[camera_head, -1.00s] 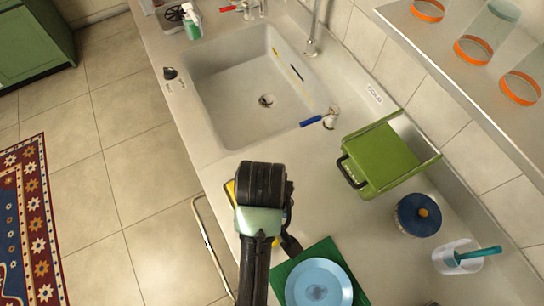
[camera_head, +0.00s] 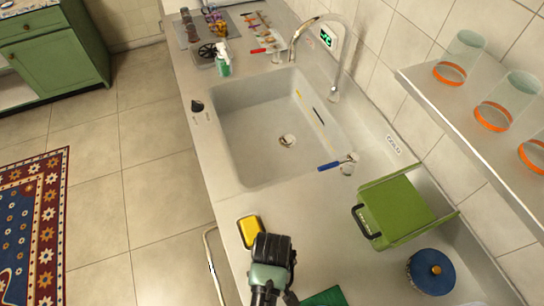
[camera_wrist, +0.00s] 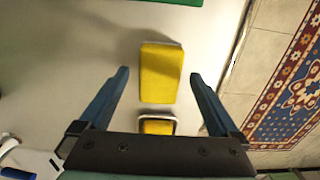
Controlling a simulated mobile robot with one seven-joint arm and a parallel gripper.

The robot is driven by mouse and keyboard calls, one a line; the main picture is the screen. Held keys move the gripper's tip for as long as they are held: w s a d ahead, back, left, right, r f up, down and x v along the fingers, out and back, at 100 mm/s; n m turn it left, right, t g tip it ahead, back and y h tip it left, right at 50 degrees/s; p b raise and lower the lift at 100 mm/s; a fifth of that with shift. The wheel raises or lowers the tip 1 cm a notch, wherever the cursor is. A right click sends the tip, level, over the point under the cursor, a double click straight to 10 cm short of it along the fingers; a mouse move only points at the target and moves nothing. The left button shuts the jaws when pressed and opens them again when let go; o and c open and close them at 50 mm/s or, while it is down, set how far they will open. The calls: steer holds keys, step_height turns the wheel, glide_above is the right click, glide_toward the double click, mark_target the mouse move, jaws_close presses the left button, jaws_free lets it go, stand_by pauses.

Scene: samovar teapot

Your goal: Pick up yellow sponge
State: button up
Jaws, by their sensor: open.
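A yellow sponge (camera_wrist: 161,73) with a pale edge lies on the counter in the wrist view. My gripper (camera_wrist: 157,76) is open, its two blue fingers apart to the left and right of the sponge in that picture; nothing is held. Their height above the counter is hard to tell. A second yellow piece with a pale and dark rim (camera_wrist: 157,126) lies closer to the gripper's body in the wrist view. In the head view, a dark-rimmed yellow piece (camera_head: 249,231) shows just beyond my gripper (camera_head: 271,250), which hides the counter beneath it.
The sink (camera_head: 285,135) lies beyond, with a blue-handled brush (camera_head: 335,164) at its near right corner. A green bin (camera_head: 397,210) and a blue round pot (camera_head: 430,271) stand to the right. A green board (camera_head: 325,298) is close by at the bottom. The counter's left edge drops to the floor.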

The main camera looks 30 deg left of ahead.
steer(key=shift+f, duration=0.65)
jaws_close()
step_height(320, 180, up, 10)
steer(key=shift+r, duration=0.1)
stand_by(0.4)
